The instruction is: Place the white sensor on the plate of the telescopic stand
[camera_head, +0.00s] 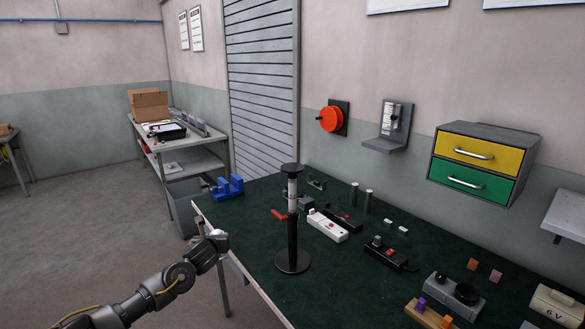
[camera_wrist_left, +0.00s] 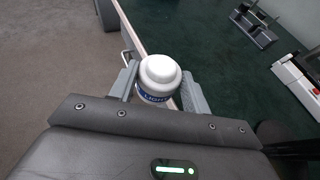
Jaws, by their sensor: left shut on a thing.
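The white sensor (camera_wrist_left: 160,72) is a round, stepped white cap with a blue lettered band, held between the fingers of my left gripper (camera_wrist_left: 158,88) in the left wrist view. In the head view my left gripper (camera_head: 219,237) is near the table's left edge, with a small bit of the white sensor (camera_head: 220,233) showing at its tip. The telescopic stand (camera_head: 292,230) is upright on the table, to the right of the gripper. Its round dark plate (camera_head: 292,168) is on top, higher in the picture than the gripper, and looks empty. My right gripper is not in view.
The green-topped table (camera_head: 345,290) holds a blue vise (camera_head: 228,187), a white box with red buttons (camera_head: 328,226), a black switch box (camera_head: 385,255) and two upright metal cylinders (camera_head: 368,201). A red handle (camera_head: 279,215) sticks out left from the stand. Open floor lies left of the table.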

